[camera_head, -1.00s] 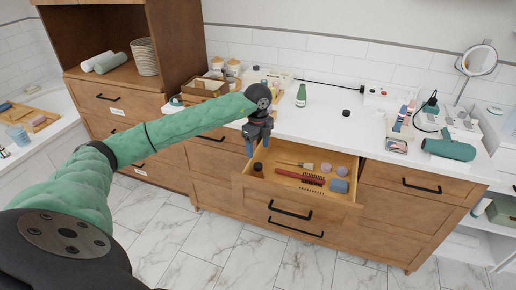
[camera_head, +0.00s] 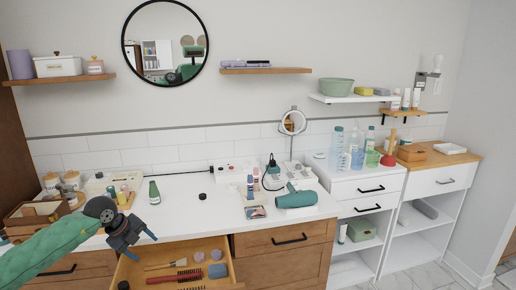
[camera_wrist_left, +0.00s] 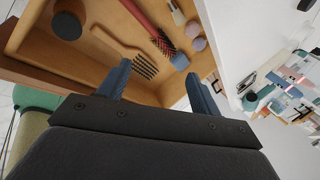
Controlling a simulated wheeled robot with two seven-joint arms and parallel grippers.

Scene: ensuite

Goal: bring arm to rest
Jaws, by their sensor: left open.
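My left arm comes in from the lower left of the head view, with its green sleeve and dark wrist. The left gripper (camera_head: 136,240) hangs above the left side of the open wooden drawer (camera_head: 222,250). Its fingers are apart and nothing is between them. In the left wrist view the two blue fingers (camera_wrist_left: 158,85) stand open in front of the drawer, which holds a red brush (camera_wrist_left: 150,25), a comb (camera_wrist_left: 118,42) and a dark bottle cap (camera_wrist_left: 67,25). My right gripper is in neither view.
The white counter (camera_head: 190,220) carries a green bottle (camera_head: 154,192), a small black lid (camera_head: 202,196), a green hair dryer (camera_head: 296,198) and a wooden box (camera_head: 36,214) at left. The open drawer sticks out below the gripper. Wall shelves (camera_head: 266,71) are higher up.

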